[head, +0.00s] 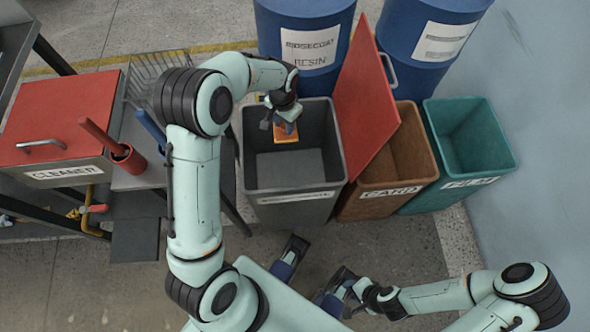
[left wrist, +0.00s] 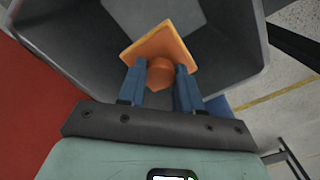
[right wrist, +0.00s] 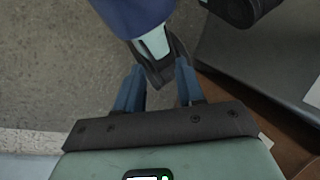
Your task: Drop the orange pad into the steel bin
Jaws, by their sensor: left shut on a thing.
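The orange pad (head: 286,139) is a flat square plate with a round orange knob (left wrist: 160,72) on it. My left gripper (head: 285,125) is shut on this knob, with a blue finger on each side in the left wrist view. The steel bin (head: 252,160) is the dark grey open bin; its label is too small to read. The pad hangs over its opening near the back wall, and the bin floor looks empty. My right gripper (head: 352,291) is low in front of the bins. Its fingers stand apart with nothing held between them in the right wrist view (right wrist: 159,92).
A brown card bin (head: 387,203) with a raised red lid (head: 362,105) and a teal film bin (head: 470,140) stand right of the steel bin. Blue drums (head: 305,35) stand behind.

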